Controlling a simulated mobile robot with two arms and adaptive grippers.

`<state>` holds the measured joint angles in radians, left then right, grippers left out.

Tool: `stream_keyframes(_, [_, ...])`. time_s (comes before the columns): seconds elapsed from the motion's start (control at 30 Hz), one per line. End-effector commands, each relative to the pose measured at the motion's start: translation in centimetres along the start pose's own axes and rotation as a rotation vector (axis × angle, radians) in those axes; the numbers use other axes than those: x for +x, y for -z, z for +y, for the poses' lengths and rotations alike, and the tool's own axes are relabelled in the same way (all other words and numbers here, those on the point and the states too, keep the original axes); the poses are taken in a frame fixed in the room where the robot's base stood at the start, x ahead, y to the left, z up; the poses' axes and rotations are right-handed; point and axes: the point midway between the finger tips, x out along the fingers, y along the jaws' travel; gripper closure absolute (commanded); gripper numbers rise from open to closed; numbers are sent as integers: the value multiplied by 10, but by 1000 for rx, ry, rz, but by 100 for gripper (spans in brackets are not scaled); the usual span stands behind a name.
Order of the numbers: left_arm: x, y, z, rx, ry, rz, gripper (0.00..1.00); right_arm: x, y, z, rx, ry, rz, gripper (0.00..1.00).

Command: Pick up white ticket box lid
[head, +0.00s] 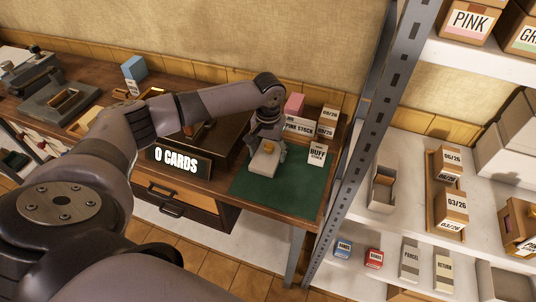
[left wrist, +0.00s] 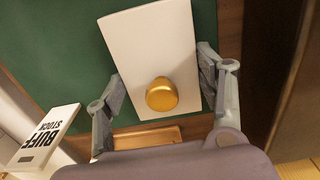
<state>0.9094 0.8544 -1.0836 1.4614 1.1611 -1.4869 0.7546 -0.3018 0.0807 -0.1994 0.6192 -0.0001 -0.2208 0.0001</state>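The white ticket box lid (left wrist: 150,50) is a pale slab with a round gold knob (left wrist: 161,94). In the head view the lid (head: 264,160) is over the green mat (head: 243,185) at the right end of the desk. My left gripper (left wrist: 161,75) reaches down over the lid, its fingers spread on either side of it near the knob. Only slight gaps show beside the lid's edges, and I cannot tell whether the fingers touch it. The gripper (head: 267,140) partly hides the lid's far end in the head view. My right gripper is not in view.
A white Buff Stock box (head: 317,153) stands close to the right of the lid. Pink stock and dated boxes (head: 327,122) stand behind. The "0 CARDS" sign (head: 180,161) is to the left. A grey shelf post (head: 362,110) rises right of the desk. The mat's front is clear.

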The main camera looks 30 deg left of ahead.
Motion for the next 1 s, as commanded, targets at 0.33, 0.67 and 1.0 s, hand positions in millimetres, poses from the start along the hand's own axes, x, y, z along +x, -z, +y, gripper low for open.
stream_keyframes(0.33, [0,0,0,0,0,0,63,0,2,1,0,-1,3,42])
stream_keyframes(0.67, [-5,1,0,0,-1,2,63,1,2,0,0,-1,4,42])
stream_keyframes(1.0, [-60,2,0,1,-2,6,63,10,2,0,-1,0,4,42])
